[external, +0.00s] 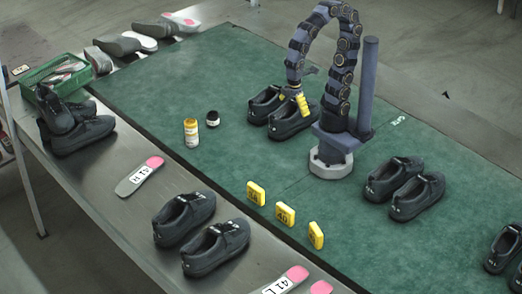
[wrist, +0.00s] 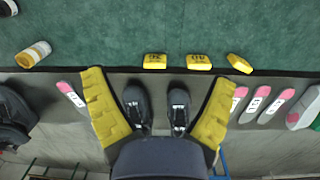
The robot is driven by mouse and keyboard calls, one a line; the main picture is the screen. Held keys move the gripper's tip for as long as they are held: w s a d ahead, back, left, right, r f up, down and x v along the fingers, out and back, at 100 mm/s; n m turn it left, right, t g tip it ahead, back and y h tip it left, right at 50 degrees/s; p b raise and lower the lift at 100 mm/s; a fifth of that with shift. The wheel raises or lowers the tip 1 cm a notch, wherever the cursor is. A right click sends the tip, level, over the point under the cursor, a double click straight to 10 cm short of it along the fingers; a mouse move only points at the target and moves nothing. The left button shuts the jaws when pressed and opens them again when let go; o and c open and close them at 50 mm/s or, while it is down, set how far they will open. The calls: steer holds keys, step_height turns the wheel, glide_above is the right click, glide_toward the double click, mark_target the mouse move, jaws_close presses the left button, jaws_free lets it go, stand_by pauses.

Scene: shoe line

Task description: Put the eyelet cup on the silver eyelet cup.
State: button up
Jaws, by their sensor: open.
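My gripper (external: 300,102) hangs at the end of the arched arm, beside a pair of dark shoes on the green mat in the external view. In the wrist view my gripper (wrist: 158,76) has its two yellow ribbed fingers spread wide, with nothing held between them. A pair of dark shoes (wrist: 178,110) shows between the fingers but lies well beyond them.
The green mat (external: 125,75) carries a yellow-labelled bottle (external: 191,134), a small dark jar (external: 213,118), yellow number blocks (external: 285,214) and dark shoes (external: 405,188). A green basket (external: 45,85), insoles (external: 140,178) and more shoes (external: 183,218) stand on the grey bench.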

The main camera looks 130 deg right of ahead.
steer(key=s+a+f+n+g, duration=0.1)
steer(key=s+a, duration=0.1)
steer(key=s, duration=0.5)
steer(key=shift+a, duration=0.15)
steer(key=shift+f, duration=0.1)
stand_by(0.6)
